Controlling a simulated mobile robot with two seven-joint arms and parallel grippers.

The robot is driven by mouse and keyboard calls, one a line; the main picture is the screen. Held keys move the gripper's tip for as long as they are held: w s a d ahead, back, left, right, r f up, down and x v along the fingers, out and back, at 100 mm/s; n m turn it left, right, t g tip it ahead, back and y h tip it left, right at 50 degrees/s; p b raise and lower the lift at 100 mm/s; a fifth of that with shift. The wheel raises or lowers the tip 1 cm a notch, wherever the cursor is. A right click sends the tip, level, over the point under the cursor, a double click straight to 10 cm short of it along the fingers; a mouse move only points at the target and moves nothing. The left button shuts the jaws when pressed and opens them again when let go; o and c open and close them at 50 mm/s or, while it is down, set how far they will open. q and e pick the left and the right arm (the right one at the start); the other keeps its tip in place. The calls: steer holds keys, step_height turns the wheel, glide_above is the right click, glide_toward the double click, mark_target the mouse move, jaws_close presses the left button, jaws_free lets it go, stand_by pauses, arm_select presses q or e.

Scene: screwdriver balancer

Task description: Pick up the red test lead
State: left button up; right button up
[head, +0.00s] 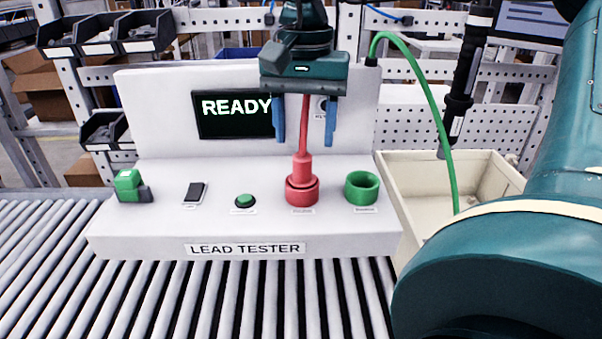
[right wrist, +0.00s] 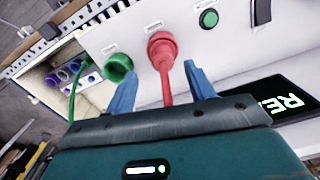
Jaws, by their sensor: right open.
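The red test lead (head: 303,140) stands upright with its plug end in the red socket (head: 302,190) on the white lead tester (head: 140,235). My right gripper (head: 304,138) is above the socket, pointing down, its two blue fingers open on either side of the red lead. In the right wrist view, the red lead (right wrist: 166,85) runs between the open fingers (right wrist: 163,85). Whether the fingers touch it cannot be told, but gaps show on both sides. The lead's upper end is hidden behind the gripper. The tester's screen (head: 235,113) reads READY. My left gripper is not in view.
The green socket (head: 361,188) is empty, right of the red one. A green lead (head: 432,95) hangs into a cream bin (head: 400,185) at the right. A green button (head: 245,201), black switch (head: 195,192) and green block (head: 129,184) are on the tester. A black tool (head: 464,85) hangs at the right.

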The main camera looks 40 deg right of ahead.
mark_target(302, 155)
steer(key=f, duration=0.4)
steer(key=f+p, duration=0.1)
steer(key=f, duration=0.1)
steer(key=shift+w+f, duration=0.25)
steer(key=c, duration=1.1)
steer(key=shift+r, duration=0.2)
step_height(302, 155, up, 18)
steer(key=shift+f, duration=0.15)
